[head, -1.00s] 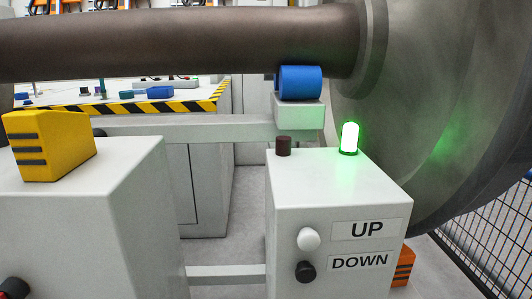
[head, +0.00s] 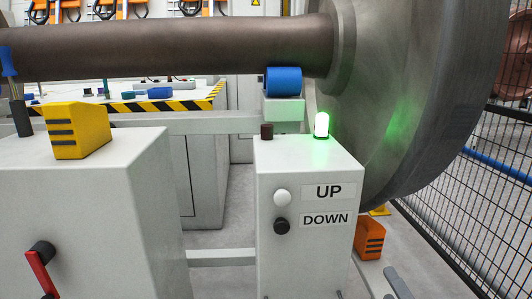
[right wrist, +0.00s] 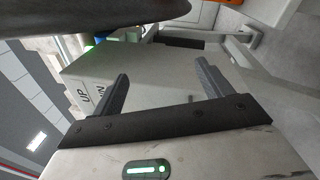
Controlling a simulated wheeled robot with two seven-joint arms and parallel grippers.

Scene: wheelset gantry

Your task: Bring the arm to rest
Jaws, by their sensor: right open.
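My right gripper shows in the right wrist view (right wrist: 163,80) with its two dark fingers spread apart and nothing between them. The grey control box with UP and DOWN labels (right wrist: 85,72) lies behind and beside the fingers there. In the head view only grey parts at the bottom edge, right of the control box (head: 305,180), seem to belong to this gripper (head: 372,286). A white button (head: 282,197) sits beside UP and a black button (head: 281,226) beside DOWN. A green lamp (head: 321,125) glows on top. My left gripper is not in view.
A large steel wheel (head: 430,100) on a brown axle (head: 160,48) stands behind the box, with a blue roller (head: 284,81) under the axle. An orange block (head: 369,239) is low at right. A mesh fence (head: 470,215) bounds the right. A yellow block (head: 77,130) tops the left cabinet.

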